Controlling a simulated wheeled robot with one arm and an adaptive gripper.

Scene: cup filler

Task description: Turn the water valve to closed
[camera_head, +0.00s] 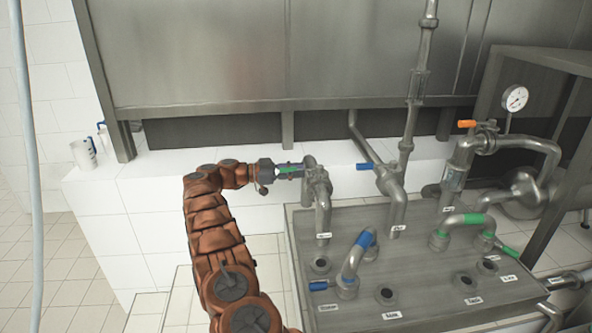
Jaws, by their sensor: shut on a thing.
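My gripper (288,171) reaches in from the left at the end of my reddish-brown arm. It is shut on the handle of the leftmost standing pipe valve (318,185). Only a little green and purple shows around the handle and jaws, so most of the handle is hidden. The handle appears to point left, roughly level. The small labels are too small to read, so I cannot tell which valve is named water.
A second pipe valve has a blue handle (366,166). An orange handle (466,124) sits near a gauge (515,98). A steel tank (230,50) hangs behind.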

